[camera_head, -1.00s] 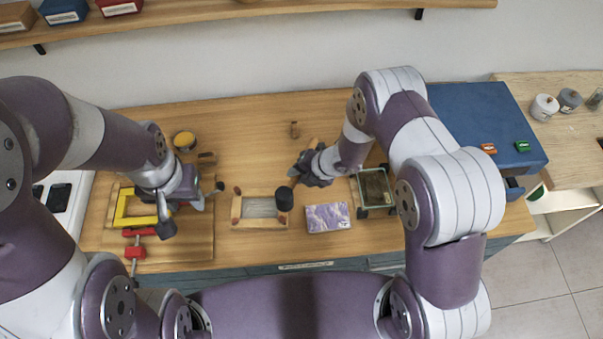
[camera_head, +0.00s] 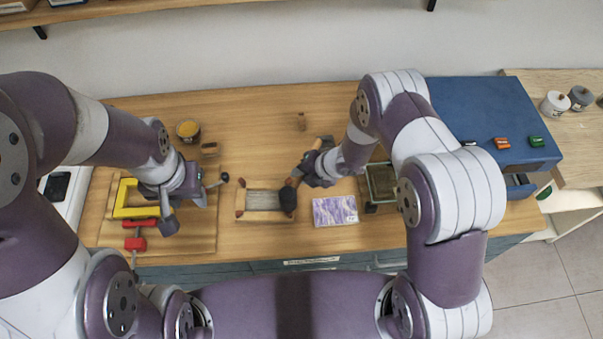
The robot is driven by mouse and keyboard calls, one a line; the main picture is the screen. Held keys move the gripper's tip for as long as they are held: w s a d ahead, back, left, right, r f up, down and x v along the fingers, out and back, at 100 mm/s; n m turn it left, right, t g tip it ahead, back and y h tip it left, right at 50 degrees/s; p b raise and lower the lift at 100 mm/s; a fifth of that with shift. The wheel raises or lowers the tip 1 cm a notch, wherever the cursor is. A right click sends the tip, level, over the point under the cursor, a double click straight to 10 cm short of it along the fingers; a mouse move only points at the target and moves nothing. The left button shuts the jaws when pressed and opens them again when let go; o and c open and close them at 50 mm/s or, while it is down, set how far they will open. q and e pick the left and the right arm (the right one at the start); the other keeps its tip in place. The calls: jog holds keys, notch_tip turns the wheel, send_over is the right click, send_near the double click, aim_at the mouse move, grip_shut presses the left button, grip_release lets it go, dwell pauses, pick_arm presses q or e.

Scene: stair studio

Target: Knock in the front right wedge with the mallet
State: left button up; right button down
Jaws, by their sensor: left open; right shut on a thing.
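The mallet's black head (camera_head: 288,199) is over the right end of a small wooden frame (camera_head: 264,216) with a grey mesh panel (camera_head: 261,201). My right gripper (camera_head: 309,176) is shut on the mallet's light wooden handle, just behind and right of the frame. Reddish wedges show at the frame's left corners, back left (camera_head: 241,189) and front left (camera_head: 239,213). The head covers the right corners, so the front right wedge is hidden; I cannot tell whether the head touches it. My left gripper (camera_head: 196,200) is open and empty, left of the frame.
A purple-white block (camera_head: 335,210) lies right of the frame. A yellow clamp (camera_head: 124,198) and a red clamp (camera_head: 136,243) are at the left board. A yellow-topped tin (camera_head: 188,131) stands behind. A blue cabinet (camera_head: 475,115) stands right. The back middle bench is mostly clear.

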jog(key=shift+d, duration=0.2)
notch_tip(320, 180, down, 5)
jog(key=b, duration=0.5)
jog(key=shift+a+f, duration=0.15)
jog(key=shift+f, duration=0.05)
jog(key=shift+f+b, duration=0.3)
jog(key=shift+b, duration=0.15)
jog(key=shift+r+p, duration=0.4)
jog(key=shift+p, duration=0.05)
notch_tip(320, 180, up, 6)
jog(key=p, duration=0.5)
jog(key=shift+r, duration=0.2)
jog(key=shift+f, duration=0.15)
